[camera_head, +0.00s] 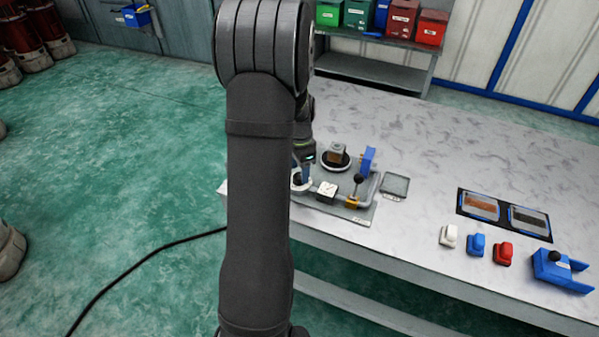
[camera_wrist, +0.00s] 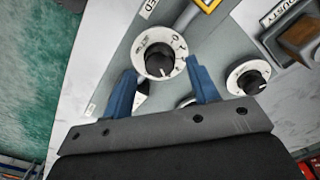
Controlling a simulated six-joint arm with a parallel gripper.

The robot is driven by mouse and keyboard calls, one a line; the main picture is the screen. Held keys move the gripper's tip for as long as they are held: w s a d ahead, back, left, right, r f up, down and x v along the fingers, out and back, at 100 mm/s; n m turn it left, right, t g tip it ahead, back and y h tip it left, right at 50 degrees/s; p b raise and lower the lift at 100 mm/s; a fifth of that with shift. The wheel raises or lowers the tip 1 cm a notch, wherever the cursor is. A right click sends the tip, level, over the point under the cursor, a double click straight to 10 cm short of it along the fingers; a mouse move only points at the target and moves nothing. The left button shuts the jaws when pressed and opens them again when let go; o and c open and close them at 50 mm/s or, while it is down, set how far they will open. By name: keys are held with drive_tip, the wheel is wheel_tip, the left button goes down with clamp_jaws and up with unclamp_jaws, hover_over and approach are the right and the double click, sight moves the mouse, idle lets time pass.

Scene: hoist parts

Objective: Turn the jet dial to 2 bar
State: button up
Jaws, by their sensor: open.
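In the wrist view a dial (camera_wrist: 158,62) with a white marked face and a black knob lies between and just beyond my gripper's fingertips. A second white-faced dial (camera_wrist: 250,78) with a black knob lies to its right, outside the fingers. Labels and scale marks are too small to read, so I cannot tell which is the jet dial or its setting. My gripper (camera_wrist: 160,70) is open, with its two blue fingers apart and nothing visibly held. I cannot tell whether they touch the dial. In the head view the gripper (camera_head: 304,164) is partly hidden behind my arm.
White, blue and red parts lie farther right; the rear bench is clear.

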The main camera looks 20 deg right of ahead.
drive_tip(key=shift+f, duration=0.9)
drive_tip(key=shift+c, duration=0.4)
drive_tip(key=c, duration=0.9)
drive_tip(key=shift+n, duration=0.3)
drive_tip(key=n, duration=1.1)
